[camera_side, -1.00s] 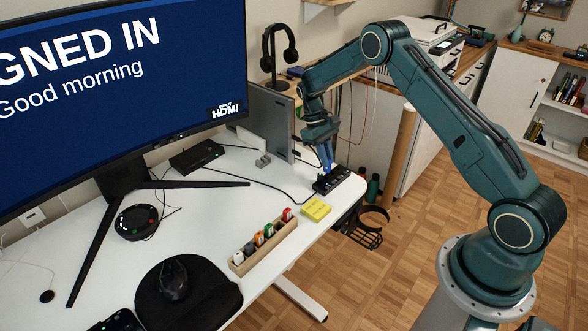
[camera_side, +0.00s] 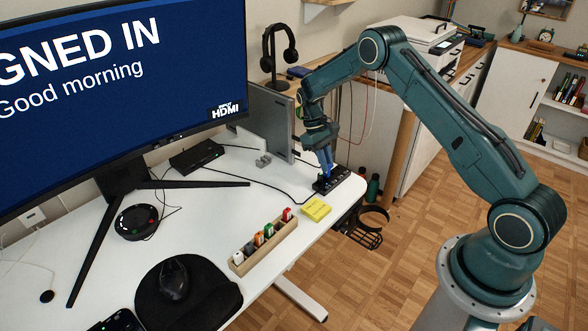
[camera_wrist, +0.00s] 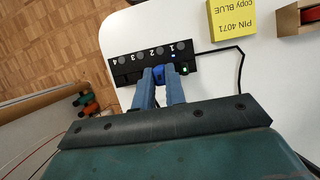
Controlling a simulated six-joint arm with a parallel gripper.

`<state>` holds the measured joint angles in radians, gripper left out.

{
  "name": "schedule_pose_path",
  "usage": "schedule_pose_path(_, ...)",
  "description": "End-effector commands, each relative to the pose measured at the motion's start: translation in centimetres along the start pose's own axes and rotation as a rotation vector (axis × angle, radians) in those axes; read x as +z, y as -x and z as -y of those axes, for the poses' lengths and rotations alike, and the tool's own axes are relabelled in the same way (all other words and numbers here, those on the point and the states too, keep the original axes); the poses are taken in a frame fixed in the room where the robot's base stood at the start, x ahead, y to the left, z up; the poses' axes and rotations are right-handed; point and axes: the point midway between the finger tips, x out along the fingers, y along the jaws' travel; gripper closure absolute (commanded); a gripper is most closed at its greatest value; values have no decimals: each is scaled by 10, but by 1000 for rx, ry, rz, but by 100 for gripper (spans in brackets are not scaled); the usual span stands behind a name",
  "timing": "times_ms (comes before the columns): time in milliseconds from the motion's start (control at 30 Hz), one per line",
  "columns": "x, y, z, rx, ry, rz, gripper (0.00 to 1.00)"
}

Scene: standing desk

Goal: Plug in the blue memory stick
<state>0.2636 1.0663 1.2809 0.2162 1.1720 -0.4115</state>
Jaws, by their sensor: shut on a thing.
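The blue memory stick (camera_wrist: 159,74) is between my gripper's fingertips (camera_wrist: 160,80) in the wrist view, mostly covered by the fingers. My gripper (camera_side: 326,174) is shut on it, right at the black hub (camera_side: 345,174), with the fingers pointing down. In the wrist view the hub (camera_wrist: 127,68) has ports numbered 1 to 4. The stick is at the hub's near edge, around ports 1 and 2. The fingers hide its tip, so I cannot tell whether it sits in a port. A blue light shows by port 1 and a green light at the hub's end.
A yellow note (camera_side: 317,209) reading "PIN 4071 copy BLUE" lies beside the hub (camera_wrist: 232,20). A wooden holder (camera_side: 265,248) with several sticks stands nearer. A cable runs from the hub. The desk's edge is close behind the hub.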

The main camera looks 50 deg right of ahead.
Motion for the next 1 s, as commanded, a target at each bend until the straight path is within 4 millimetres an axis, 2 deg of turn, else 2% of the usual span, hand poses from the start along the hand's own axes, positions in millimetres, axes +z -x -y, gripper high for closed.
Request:
schedule_pose_path(233,-2,-4,0,0,0,-1,100)
schedule_pose_path(267,-2,-4,0,0,0,-1,84)
schedule_pose_path(300,-2,-4,0,0,0,-1,76)
schedule_pose_path(367,-2,-4,0,0,0,-1,64)
schedule_pose_path(400,-2,-4,0,0,0,-1,62)
schedule_pose_path(767,-2,-1,0,0,0,-1,62)
schedule_pose_path(1000,-2,19,0,1,-1,-4,62)
